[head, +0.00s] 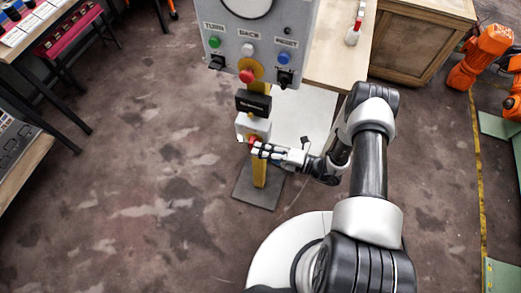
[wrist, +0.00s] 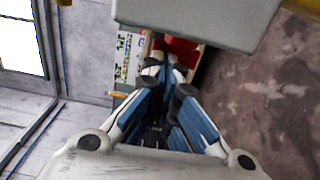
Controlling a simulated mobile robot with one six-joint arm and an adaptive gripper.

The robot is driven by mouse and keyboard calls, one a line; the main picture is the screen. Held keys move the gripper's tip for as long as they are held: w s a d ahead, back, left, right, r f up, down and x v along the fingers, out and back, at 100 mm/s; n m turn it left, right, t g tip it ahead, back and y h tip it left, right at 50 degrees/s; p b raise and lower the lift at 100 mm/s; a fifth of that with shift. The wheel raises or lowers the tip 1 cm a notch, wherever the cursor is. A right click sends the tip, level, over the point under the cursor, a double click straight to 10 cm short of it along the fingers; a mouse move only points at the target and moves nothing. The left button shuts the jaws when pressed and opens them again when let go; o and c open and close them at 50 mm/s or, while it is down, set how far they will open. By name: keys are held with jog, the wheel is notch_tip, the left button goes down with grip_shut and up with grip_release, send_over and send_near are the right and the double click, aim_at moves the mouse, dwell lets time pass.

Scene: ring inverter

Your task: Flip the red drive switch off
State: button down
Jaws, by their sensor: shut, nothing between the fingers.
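A small light-grey box (head: 259,126) is mounted low on the yellow post, with a red part (head: 252,139) on its front that looks like the drive switch. My gripper (head: 256,149) is shut and empty, its fingertips at or just beside the red part. I cannot tell whether they touch it, and they hide some of it. In the wrist view my gripper (wrist: 167,70) shows with its fingertips together, just below the edge of a grey box (wrist: 200,18). The switch's lever position is too small to tell.
A grey control panel (head: 266,45) with coloured buttons and a red knob (head: 247,76) stands above on the post. A black box (head: 253,103) sits between panel and switch box. A wooden cabinet (head: 417,45) stands behind right. The floor to the left is clear.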

aim_at(252, 143)
jog(key=shift+r+h+p, duration=0.2)
jog(key=shift+h+p, duration=0.1)
jog(key=shift+p, duration=0.15)
jog(key=shift+w+a+r+g+h+p, duration=0.15)
jog(key=shift+r+g+h+p, duration=0.1)
jog(key=shift+h+p, duration=0.5)
jog(key=shift+s+a+r+g+h+p, duration=0.2)
jog(key=shift+h+p, duration=0.25)
jog(key=shift+p, duration=0.5)
jog(key=shift+w+g+h+p, duration=0.2)
jog(key=shift+g+h+p, duration=0.1)
jog(key=shift+p, duration=0.2)
jog(key=shift+w+a+r+g+h+p, duration=0.1)
jog(key=shift+a+r+g+h+p, duration=0.2)
jog(key=shift+h+p, duration=0.7)
jog(key=shift+w+a+r+g+h+p, duration=0.1)
jog(key=shift+a+g+h+p, duration=0.2)
jog(key=shift+h+p, duration=0.7)
dwell(0.3)
jog(key=shift+w+a+r+g+h+p, duration=0.15)
jog(key=shift+a+g+h+p, duration=0.1)
jog(key=shift+h+p, duration=0.25)
dwell(1.0)
jog(key=shift+a, duration=0.1)
dwell(1.4)
